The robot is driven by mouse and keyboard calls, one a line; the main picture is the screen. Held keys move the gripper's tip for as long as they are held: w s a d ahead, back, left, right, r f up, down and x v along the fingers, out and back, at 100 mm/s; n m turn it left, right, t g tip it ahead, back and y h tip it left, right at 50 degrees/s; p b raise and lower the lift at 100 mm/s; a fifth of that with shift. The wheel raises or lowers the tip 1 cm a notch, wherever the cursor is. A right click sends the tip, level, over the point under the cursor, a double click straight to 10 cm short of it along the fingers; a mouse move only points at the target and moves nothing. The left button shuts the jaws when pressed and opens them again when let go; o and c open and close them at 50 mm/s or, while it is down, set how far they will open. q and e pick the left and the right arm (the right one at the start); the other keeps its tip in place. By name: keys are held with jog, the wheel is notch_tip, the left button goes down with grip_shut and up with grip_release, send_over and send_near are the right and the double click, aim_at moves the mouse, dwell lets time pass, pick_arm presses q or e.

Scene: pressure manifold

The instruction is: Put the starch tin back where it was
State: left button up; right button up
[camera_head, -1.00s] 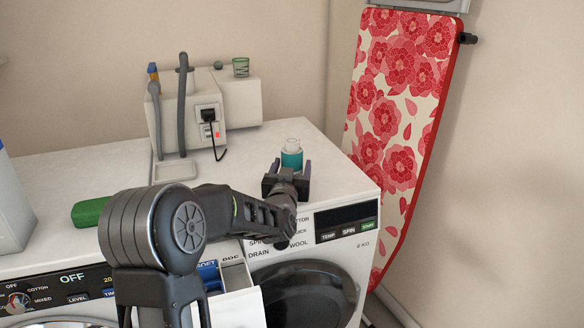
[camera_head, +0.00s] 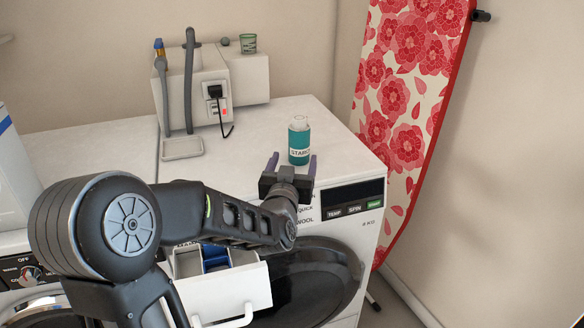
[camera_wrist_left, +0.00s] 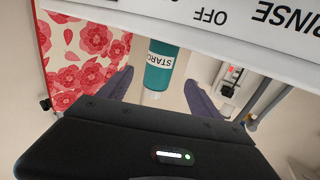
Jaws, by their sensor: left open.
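The starch tin (camera_head: 299,143) is a teal cylinder with a white label and a pale top. It stands upright on the white top of the right washing machine (camera_head: 270,128), near its front right. My left gripper (camera_head: 291,163) is open in front of the tin, with its fingers apart and pointing towards it. In the left wrist view the tin (camera_wrist_left: 160,66) appears upside down between the two spread purple fingers (camera_wrist_left: 160,88), not gripped. My right gripper is not in view.
A shallow white dish (camera_head: 182,148) lies on the left. An open drawer (camera_head: 225,283) juts out below my arm. A flowered ironing board (camera_head: 405,110) leans at right.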

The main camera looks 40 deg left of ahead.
pick_arm(q)
jog(key=shift+v, duration=1.2)
